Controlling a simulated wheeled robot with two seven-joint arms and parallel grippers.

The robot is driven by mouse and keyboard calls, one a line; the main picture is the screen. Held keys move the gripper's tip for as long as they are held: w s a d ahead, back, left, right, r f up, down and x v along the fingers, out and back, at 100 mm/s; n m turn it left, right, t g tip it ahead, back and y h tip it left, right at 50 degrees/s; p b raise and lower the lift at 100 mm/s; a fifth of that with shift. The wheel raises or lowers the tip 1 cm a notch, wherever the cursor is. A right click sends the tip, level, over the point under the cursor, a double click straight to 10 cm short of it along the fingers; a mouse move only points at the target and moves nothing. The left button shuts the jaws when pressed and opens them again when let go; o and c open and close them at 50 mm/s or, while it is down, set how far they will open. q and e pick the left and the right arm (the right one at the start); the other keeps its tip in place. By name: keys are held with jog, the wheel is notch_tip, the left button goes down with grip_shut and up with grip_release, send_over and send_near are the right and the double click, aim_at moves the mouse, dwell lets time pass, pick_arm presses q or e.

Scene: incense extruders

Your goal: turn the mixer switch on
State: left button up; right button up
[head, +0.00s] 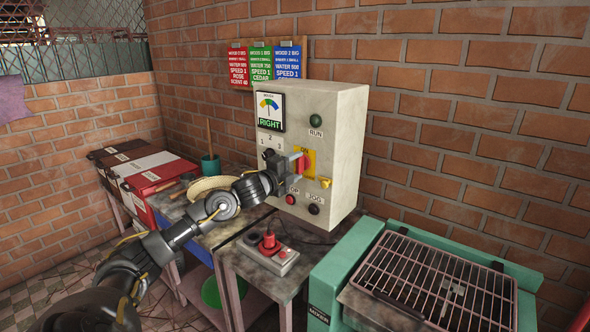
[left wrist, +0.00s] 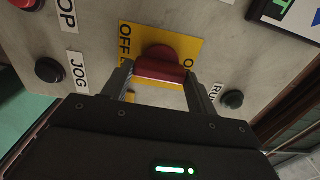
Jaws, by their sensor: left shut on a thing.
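The mixer switch is a red handle (head: 303,164) on a yellow ON/OFF plate (head: 312,155), on the front of a pale grey control box (head: 345,130). My left gripper (head: 294,158) is at the switch and hides part of it. In the left wrist view, the red handle (left wrist: 162,68) lies between the two fingers of my left gripper (left wrist: 160,82), which is shut on it. OFF shows on the plate (left wrist: 190,48) to the left of the handle, and part of ON to the right. My right gripper is not in view.
The box also carries a RUN button (head: 316,121), a red button (head: 291,199), a JOG button (head: 314,209) and a dial reading RIGHT (head: 270,112). A red-topped device (head: 269,246) sits on the table below. A green machine with a wire rack (head: 435,283) stands at right.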

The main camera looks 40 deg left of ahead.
pick_arm(q)
jog(key=o, duration=1)
jog(key=shift+s+f, duration=0.15)
jog(key=shift+s, duration=0.15)
jog(key=s+b, duration=0.3)
jog(key=s, duration=0.7)
jog(key=shift+b, duration=0.3)
jog(key=shift+s+d, duration=0.1)
